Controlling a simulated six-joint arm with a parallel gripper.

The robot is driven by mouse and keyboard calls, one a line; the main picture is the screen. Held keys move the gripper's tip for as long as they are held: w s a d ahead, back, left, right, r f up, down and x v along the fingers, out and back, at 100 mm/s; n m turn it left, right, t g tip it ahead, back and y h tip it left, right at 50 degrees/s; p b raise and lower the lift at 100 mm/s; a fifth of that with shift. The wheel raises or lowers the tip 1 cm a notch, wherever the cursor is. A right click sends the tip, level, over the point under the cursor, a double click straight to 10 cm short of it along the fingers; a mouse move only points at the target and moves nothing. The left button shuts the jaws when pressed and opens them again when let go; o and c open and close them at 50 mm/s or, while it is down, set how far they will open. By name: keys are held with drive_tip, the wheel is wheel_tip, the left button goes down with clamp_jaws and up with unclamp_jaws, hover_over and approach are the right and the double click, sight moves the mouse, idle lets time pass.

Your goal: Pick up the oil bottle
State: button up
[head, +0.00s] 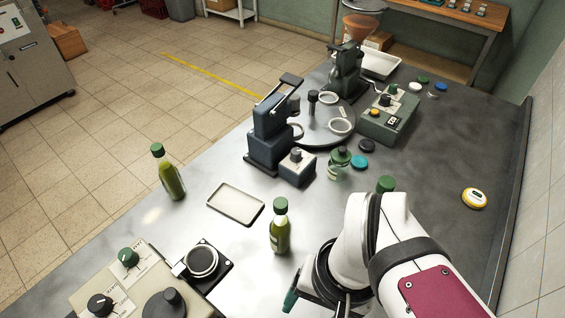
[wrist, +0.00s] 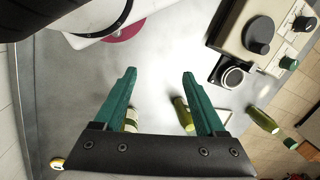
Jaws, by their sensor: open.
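Several green-capped bottles stand on the grey metal bench, and I cannot tell which is meant. One olive-green bottle (head: 281,237) stands upright at the middle front; it also shows beside the right finger in the wrist view (wrist: 182,113). Another (head: 171,182) stands near the left edge and shows at the right in the wrist view (wrist: 261,119). A third green cap (head: 386,184) rises behind my arm; a pale-labelled container (wrist: 131,121) by the left finger may be the same thing. My gripper (wrist: 159,74) is open and empty; in the head view my arm mostly hides it.
A shallow tray (head: 236,217) lies between the two bottles. A knobbed machine (head: 112,283) and a round-topped device (head: 203,262) stand front left. A blue press (head: 270,137) and a green-lidded jar (head: 339,163) are farther back. The right side is mostly clear around a yellow disc (head: 474,198).

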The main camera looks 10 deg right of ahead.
drive_tip(key=m+t+h, duration=0.3)
drive_tip(key=t+h, duration=0.4)
drive_tip(key=h, duration=0.1)
approach(384, 188)
drive_tip(key=x, duration=1.5)
drive_tip(key=shift+d+r, duration=0.15)
drive_tip(key=shift+r, duration=0.05)
clamp_jaws()
drive_tip(key=shift+r, duration=0.1)
